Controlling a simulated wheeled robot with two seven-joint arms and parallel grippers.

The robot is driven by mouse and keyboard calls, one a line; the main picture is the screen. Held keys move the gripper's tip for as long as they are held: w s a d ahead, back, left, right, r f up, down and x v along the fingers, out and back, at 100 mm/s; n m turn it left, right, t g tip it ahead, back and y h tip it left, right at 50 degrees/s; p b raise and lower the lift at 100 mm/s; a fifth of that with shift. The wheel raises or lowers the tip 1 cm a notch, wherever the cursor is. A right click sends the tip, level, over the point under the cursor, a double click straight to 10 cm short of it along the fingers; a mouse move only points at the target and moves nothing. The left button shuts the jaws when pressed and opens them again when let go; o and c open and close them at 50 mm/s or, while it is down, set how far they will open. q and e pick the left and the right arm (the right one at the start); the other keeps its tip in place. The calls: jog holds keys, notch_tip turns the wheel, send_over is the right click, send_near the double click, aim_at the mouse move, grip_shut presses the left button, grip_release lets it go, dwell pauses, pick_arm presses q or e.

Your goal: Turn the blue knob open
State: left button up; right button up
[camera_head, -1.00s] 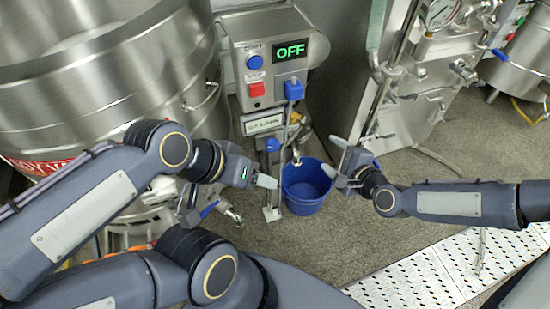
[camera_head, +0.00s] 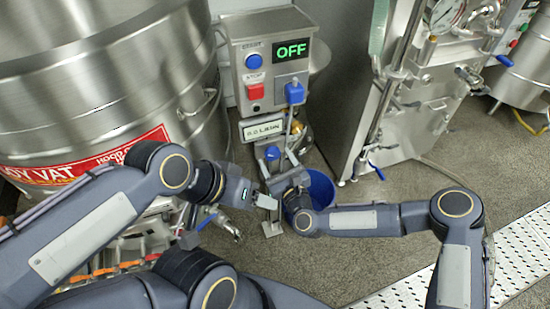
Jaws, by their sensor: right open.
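A blue round knob (camera_head: 272,153) sits on the slim metal post below the control box. Another blue part (camera_head: 294,93) with a grey lead is on the box front, and a round blue button (camera_head: 254,62) is at its upper left. My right gripper (camera_head: 283,168) is open beside the post, just below and right of the knob on the post. I cannot tell whether it touches the knob. My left gripper (camera_head: 264,201) is lower, close to the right gripper; its jaw gap is not clear.
The steel control box (camera_head: 273,37) shows a green OFF and a red button (camera_head: 255,91). A blue bucket (camera_head: 321,188) stands behind my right gripper. A large steel vat (camera_head: 90,90) fills the left. A steel machine (camera_head: 415,100) stands at right, with open floor in front.

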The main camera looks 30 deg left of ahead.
jog(key=shift+w+a, duration=0.45)
jog(key=shift+a, duration=0.15)
jog(key=c, duration=1)
jog(key=shift+o, duration=0.2)
